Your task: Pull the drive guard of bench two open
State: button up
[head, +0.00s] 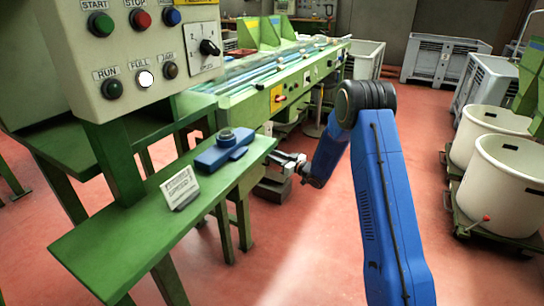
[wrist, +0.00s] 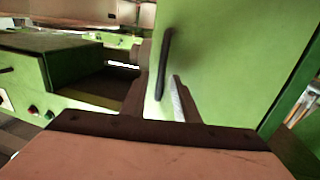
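A green panel (wrist: 235,60) with a black upright bar handle (wrist: 165,65) fills the right half of the wrist view; it looks like the drive guard. My gripper (wrist: 162,88) is open there, with a dark finger on each side of the handle's lower end. A gap shows between the fingers, and I cannot tell whether either touches the handle. In the head view my gripper (head: 286,160) is low beside the end of a green shelf, partly hidden by my wrist. The handle cannot be made out in the head view.
A green shelf (head: 90,250) carries a blue device (head: 222,152) and a small sign (head: 180,186). A control box (head: 130,50) with buttons stands above it. A long green bench (head: 300,75) runs behind. White tubs (head: 500,185) stand at right; red floor lies open between.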

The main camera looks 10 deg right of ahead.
jog(key=shift+a, duration=0.1)
jog(key=shift+c, duration=0.7)
grip_shut()
